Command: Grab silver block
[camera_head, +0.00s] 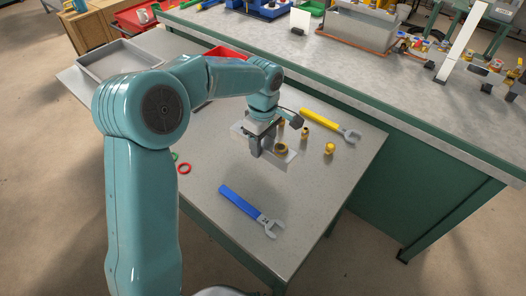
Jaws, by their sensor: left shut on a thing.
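The silver block (281,161) is a grey metallic piece with a dark and brass-coloured round fitting on it. It is at the middle of the small table. My left gripper (258,150) comes down from above at the block's left side and is shut on it. The fingers hide part of the block. I cannot tell whether the block touches the tabletop or is slightly raised. My right gripper is not in view.
A yellow wrench (330,125) and small brass fittings (329,148) lie right of the block. A blue wrench (250,211) lies in front. A red ring (184,169) is at left. A grey tray (118,62) and red bin (226,53) stand behind. A long workbench (400,105) borders the table.

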